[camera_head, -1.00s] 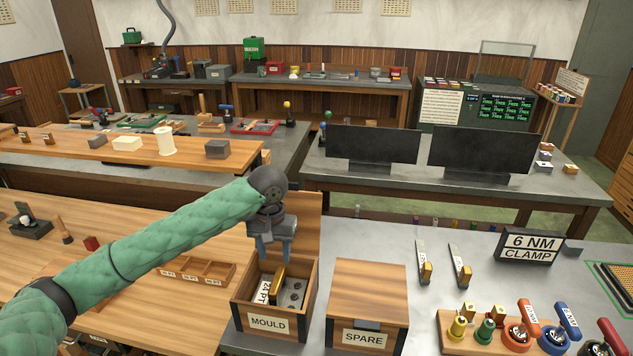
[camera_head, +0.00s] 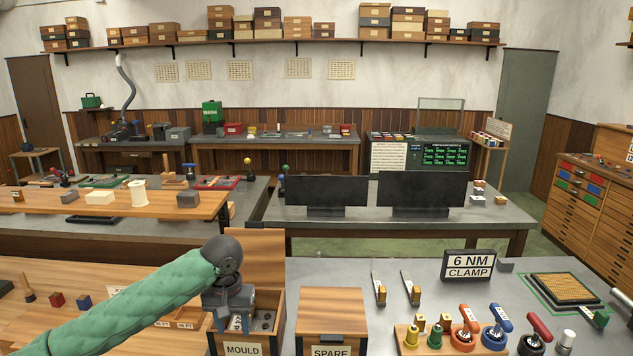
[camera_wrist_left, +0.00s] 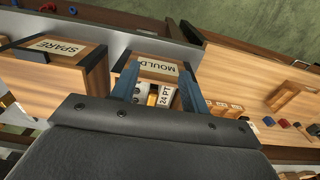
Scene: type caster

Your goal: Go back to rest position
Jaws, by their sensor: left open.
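My left gripper (camera_head: 237,318) is open over the open wooden MOULD box (camera_head: 243,349), its jaws reaching down at the box opening. I cannot tell whether the fingers touch anything. The box's lid (camera_head: 255,252) stands raised at its back. My right gripper is not in view.
A closed SPARE box (camera_head: 331,312) stands right of the MOULD box. A 6 NM CLAMP sign (camera_head: 468,265), two slim tools, a rack of coloured-handled tools (camera_head: 465,338) and a framed pad (camera_head: 562,288) are further right. The grey bench between them has clear room.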

